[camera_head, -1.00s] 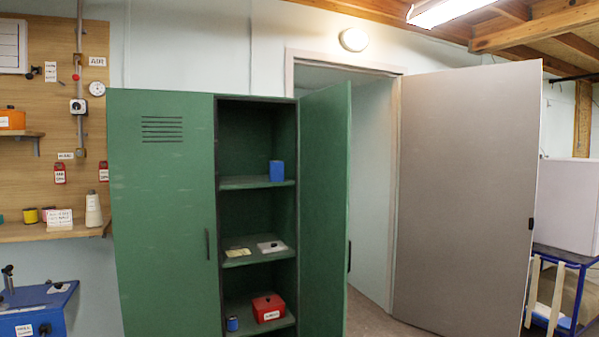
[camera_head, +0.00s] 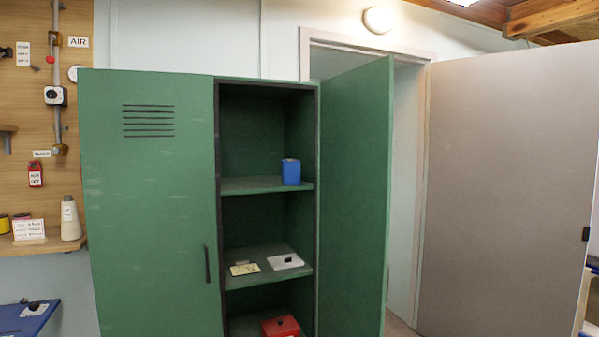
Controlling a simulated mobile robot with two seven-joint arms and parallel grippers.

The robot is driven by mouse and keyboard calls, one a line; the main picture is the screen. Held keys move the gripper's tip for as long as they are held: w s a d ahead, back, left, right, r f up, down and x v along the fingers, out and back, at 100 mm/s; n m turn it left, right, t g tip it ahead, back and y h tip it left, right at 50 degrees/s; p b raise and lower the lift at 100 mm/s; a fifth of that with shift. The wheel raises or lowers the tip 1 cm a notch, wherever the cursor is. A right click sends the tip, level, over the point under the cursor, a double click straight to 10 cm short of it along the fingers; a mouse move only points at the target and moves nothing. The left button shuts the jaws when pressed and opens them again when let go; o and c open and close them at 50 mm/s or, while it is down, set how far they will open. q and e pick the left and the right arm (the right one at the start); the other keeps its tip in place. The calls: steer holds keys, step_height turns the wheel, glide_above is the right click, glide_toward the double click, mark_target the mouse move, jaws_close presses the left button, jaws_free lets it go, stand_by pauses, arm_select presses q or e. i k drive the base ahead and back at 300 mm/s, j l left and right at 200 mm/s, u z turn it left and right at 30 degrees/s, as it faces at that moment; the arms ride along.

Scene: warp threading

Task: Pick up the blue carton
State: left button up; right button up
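The blue carton (camera_head: 291,172) stands upright on the upper shelf (camera_head: 245,185) of the green cabinet (camera_head: 150,210), near the right side of the opening. The cabinet's left door is shut and its right door (camera_head: 352,200) stands open. Nothing blocks the view of the carton's front. Neither of my grippers shows in the head view.
The middle shelf (camera_head: 238,280) holds a yellow pad (camera_head: 243,269) and a white item (camera_head: 286,261). A red box (camera_head: 281,326) is partly cut off below. A grey door (camera_head: 510,190) stands open at right.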

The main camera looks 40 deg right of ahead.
mark_target(290, 168)
steer(key=i+l, duration=1.1)
steer(key=i+l+z, duration=0.05)
